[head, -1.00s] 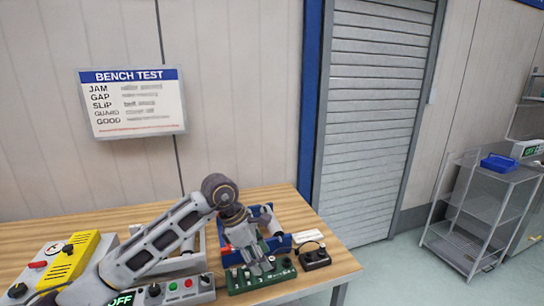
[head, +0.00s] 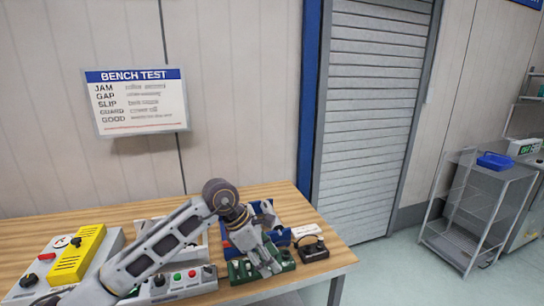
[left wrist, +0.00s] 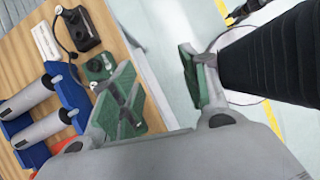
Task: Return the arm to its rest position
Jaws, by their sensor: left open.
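My left arm reaches from the lower left over the wooden bench (head: 90,216). My left gripper (head: 266,264) points down over the green board (head: 238,271) at the bench's front right in the head view. In the left wrist view its two fingers (left wrist: 162,90) are spread wide, with nothing between them. One finger overlaps the green board (left wrist: 98,68) in that view; the other is over the floor beyond the bench edge. Whether a finger touches the board cannot be told. My right gripper is not in view.
A control box with buttons (head: 202,284) and a yellow unit (head: 77,255) are to the left. A wire cart (head: 490,190) stands apart at right.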

